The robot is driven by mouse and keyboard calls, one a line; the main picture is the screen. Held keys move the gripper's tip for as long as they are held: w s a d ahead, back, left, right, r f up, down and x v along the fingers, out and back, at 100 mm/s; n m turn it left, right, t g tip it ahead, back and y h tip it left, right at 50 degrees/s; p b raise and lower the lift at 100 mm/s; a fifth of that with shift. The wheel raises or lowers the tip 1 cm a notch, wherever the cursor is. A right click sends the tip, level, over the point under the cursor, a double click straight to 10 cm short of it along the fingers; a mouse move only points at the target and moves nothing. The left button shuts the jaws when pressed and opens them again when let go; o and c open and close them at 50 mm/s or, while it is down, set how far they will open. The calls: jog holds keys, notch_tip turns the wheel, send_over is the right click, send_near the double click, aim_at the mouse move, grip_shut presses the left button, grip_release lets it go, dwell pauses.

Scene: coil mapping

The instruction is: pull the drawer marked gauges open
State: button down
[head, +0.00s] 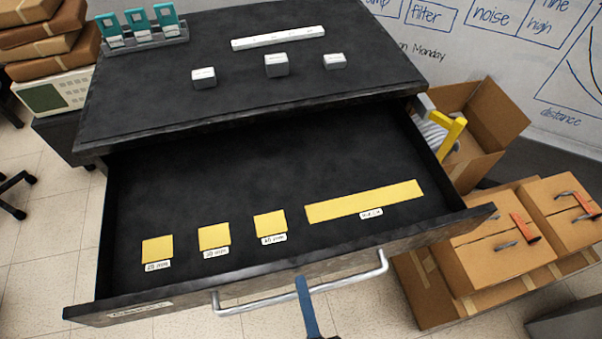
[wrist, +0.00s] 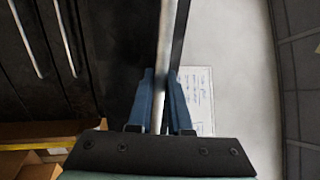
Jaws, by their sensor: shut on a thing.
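The drawer (head: 200,180) is pulled well out of the dark cabinet (head: 130,75), showing its black inside. Its front bears a small white label (head: 140,309), too blurred to read. The silver bar handle (head: 260,303) runs along the drawer front; it also shows in the wrist view (wrist: 165,40). My gripper (head: 304,283) has blue fingers at the middle of the handle. In the wrist view, my gripper (wrist: 163,80) is shut on the bar, one finger on each side.
Yellow patches (head: 365,200) with labels lie on the drawer floor. Small grey blocks (head: 276,65) and a white bar (head: 278,38) sit on the cabinet top. Cardboard boxes (head: 490,262) with orange-handled tools stand close at the right. Tiled floor shows at the left.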

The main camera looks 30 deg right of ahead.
jog(key=c, duration=1.1)
grip_release()
jog(key=b+v, duration=0.3)
jog(key=v, duration=1)
